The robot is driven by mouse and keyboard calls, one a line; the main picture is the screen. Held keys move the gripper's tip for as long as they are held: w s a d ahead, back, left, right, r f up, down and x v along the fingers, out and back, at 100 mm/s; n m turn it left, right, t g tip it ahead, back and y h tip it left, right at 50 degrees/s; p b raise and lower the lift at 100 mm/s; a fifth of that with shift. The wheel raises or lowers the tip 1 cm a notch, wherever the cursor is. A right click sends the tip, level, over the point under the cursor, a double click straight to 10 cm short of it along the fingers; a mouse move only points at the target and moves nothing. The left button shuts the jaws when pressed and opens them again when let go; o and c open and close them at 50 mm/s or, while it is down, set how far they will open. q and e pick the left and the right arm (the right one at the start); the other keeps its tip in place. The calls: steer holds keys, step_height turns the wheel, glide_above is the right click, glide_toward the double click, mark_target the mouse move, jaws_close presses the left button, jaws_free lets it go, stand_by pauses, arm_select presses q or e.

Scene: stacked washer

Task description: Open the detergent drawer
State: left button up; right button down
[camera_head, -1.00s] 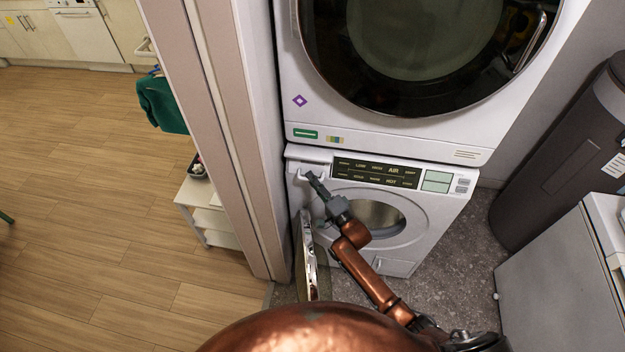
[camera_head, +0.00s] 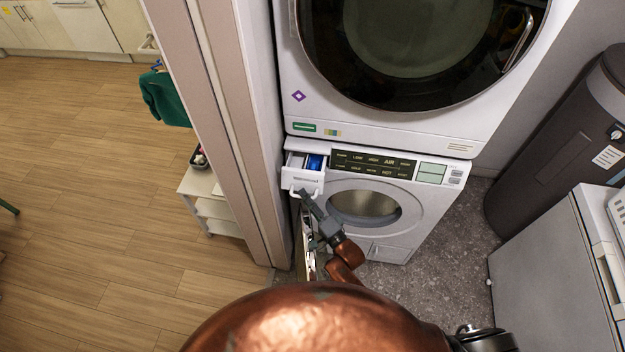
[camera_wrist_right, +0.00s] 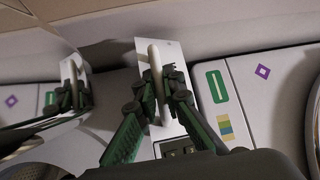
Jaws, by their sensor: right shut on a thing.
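The detergent drawer (camera_head: 305,177) sits at the upper left of the lower washer (camera_head: 405,225) and is pulled out. A blue compartment (camera_head: 315,162) shows inside it. My right gripper (camera_head: 304,194) is at the drawer's front, shut on its handle. In the right wrist view, the gripper's fingers (camera_wrist_right: 163,88) are on either side of the pale curved handle (camera_wrist_right: 154,55), in front of the white drawer front (camera_wrist_right: 170,53). My left gripper is not in view.
A control panel (camera_head: 372,164) lies right of the drawer. A wall edge (camera_head: 255,190) is close on the left. The upper machine (camera_head: 385,125) stands above.

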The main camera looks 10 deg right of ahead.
steer(key=s, duration=0.2)
steer(key=shift+s+a+p, duration=0.3)
steer(key=shift+a, duration=0.05)
steer(key=shift+s+f, duration=0.1)
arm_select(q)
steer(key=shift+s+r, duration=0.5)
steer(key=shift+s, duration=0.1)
arm_select(e)
steer(key=c, duration=2.3)
jaws_free()
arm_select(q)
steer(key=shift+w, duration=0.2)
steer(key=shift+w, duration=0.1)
arm_select(e)
steer(key=v, duration=1.2)
